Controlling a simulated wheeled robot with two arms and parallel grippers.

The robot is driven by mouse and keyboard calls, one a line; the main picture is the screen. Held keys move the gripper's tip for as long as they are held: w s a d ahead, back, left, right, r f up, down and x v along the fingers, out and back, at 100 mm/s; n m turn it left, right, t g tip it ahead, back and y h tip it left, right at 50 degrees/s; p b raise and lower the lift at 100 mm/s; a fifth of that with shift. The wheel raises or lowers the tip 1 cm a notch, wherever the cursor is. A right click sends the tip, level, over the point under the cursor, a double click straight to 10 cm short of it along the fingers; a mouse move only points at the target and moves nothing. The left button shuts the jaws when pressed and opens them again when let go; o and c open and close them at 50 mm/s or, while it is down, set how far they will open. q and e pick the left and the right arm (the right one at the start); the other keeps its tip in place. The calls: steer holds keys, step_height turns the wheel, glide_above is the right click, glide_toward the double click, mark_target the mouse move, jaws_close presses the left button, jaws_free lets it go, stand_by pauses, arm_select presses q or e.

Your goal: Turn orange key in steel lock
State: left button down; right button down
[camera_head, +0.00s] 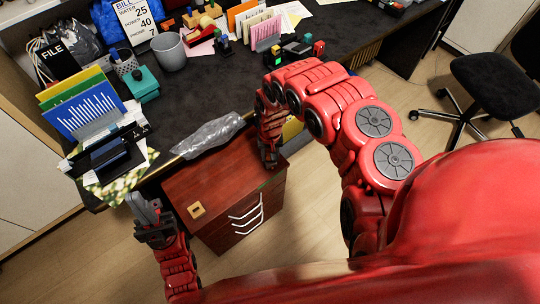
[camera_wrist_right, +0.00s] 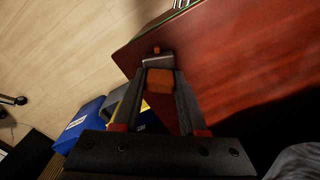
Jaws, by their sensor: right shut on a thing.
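My right gripper (camera_head: 268,160) is at the far right edge of the red-brown drawer cabinet (camera_head: 215,180). In the right wrist view its fingertips (camera_wrist_right: 160,82) are shut on an orange key (camera_wrist_right: 160,86), in front of a small grey steel piece that looks like the lock (camera_wrist_right: 157,61). A small orange bit shows just beyond that piece. How deep the key sits and how far it is turned cannot be told. In the head view the arm hides the key and lock. My left gripper (camera_head: 146,210) is left of the cabinet, near no key; its opening is unclear.
A small tan plate (camera_head: 196,210) lies on the cabinet top, and white handles (camera_head: 247,212) are on its front. The dark desk (camera_head: 205,105) behind holds a clear plastic bag (camera_head: 208,135), a cup (camera_head: 169,51) and binders. A black chair (camera_head: 495,85) stands at right.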

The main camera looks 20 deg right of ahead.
steer(key=shift+m, duration=0.5)
steer(key=shift+r+m, duration=0.1)
steer(key=shift+m, duration=1.1)
steer(key=shift+a+m+p, duration=0.1)
steer(key=shift+m+p, duration=0.25)
steer(key=shift+m, duration=1.35)
